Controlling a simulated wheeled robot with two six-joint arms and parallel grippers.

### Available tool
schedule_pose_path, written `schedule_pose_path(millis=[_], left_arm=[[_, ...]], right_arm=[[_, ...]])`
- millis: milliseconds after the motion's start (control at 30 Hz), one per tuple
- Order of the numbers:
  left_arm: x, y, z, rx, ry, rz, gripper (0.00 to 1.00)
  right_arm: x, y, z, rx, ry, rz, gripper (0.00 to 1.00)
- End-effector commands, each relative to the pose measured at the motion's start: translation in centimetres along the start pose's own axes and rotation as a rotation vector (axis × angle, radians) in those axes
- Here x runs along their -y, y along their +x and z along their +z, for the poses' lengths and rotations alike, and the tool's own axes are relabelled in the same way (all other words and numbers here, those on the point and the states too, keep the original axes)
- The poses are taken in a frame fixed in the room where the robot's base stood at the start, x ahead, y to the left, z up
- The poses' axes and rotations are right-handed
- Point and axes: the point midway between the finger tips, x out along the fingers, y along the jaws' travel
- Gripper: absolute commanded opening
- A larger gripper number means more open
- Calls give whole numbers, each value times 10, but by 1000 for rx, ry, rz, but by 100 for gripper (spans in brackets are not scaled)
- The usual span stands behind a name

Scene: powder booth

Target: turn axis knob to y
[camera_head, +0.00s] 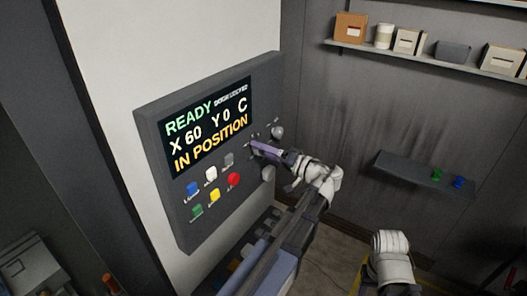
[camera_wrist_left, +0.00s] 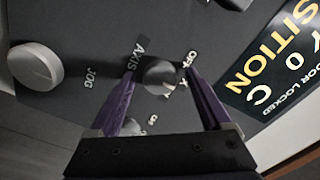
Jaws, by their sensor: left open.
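The axis knob (camera_wrist_left: 160,76) is a small grey round knob on the dark control panel (camera_head: 190,237), beside the "AXIS" label in the left wrist view. A partly covered "OFF" mark and other small marks stand by its right side. I cannot tell which mark it points to. My left gripper (camera_head: 254,146) is at the panel, right of the display. In the left wrist view its purple fingers (camera_wrist_left: 160,75) are open, one on each side of the knob, with small gaps showing. The head view hides most of the knob behind the gripper. My right gripper is not in view.
The display (camera_head: 210,127) reads READY, X 60, Y 0, C, IN POSITION. A large jog knob (camera_wrist_left: 35,65) is left of the axis knob in the wrist view. Coloured buttons, including a red one (camera_head: 233,180), sit below the display. A shelf (camera_head: 425,178) is on the right wall.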

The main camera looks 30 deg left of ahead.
Motion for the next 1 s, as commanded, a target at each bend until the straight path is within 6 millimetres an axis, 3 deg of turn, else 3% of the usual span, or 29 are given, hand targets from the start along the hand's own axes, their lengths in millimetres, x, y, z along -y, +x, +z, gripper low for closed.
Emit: schedule_pose_path(millis=[233,900,1000], left_arm=[[0,0,0,0,0,0,79],[0,0,0,0,0,1,4],[0,0,0,0,0,1,0]], right_arm=[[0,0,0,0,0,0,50],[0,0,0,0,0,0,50],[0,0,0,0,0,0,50]])
